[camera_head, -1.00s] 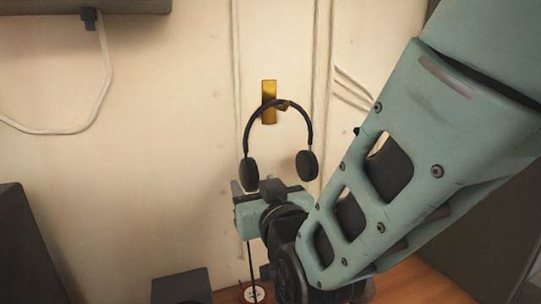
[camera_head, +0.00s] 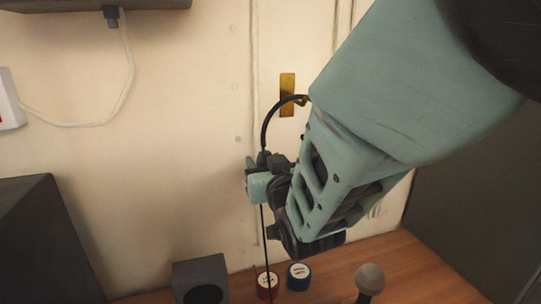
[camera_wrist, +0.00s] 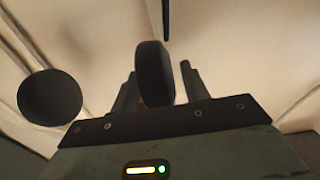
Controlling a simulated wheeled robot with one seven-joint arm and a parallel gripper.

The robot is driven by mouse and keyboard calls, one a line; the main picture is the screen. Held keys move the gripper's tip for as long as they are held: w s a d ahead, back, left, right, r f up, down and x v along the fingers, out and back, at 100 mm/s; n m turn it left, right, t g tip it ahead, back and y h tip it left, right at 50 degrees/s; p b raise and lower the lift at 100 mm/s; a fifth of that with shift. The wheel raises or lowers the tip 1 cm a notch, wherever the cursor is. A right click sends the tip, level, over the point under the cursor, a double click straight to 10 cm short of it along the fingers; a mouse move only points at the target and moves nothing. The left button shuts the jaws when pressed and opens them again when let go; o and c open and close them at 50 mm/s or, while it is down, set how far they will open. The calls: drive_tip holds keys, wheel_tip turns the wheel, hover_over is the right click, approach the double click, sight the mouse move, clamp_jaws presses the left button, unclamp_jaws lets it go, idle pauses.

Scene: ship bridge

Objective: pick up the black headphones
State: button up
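The black headphones (camera_head: 267,124) hang from a gold hook plate (camera_head: 287,88) on the wall. In the head view only the left part of the headband shows; my arm hides the rest. My gripper (camera_head: 262,163) is at the lower left end of the headband. In the wrist view one ear cup (camera_wrist: 154,72) stands between the two fingers of my gripper (camera_wrist: 160,84). The fingers are apart, with a gap visible on the right of the cup; whether the left finger touches it I cannot tell. The other ear cup (camera_wrist: 50,97) is outside, to the left.
A wooden desk (camera_head: 335,270) lies below, with a red roll (camera_head: 267,285), a blue roll (camera_head: 299,277), a round-topped knob (camera_head: 370,279) and a dark box (camera_head: 200,278). A cable (camera_head: 128,85) hangs on the left wall. Pipes run up the wall behind the headphones.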

drive_tip(key=c, duration=0.6)
drive_tip(key=shift+r, duration=0.15)
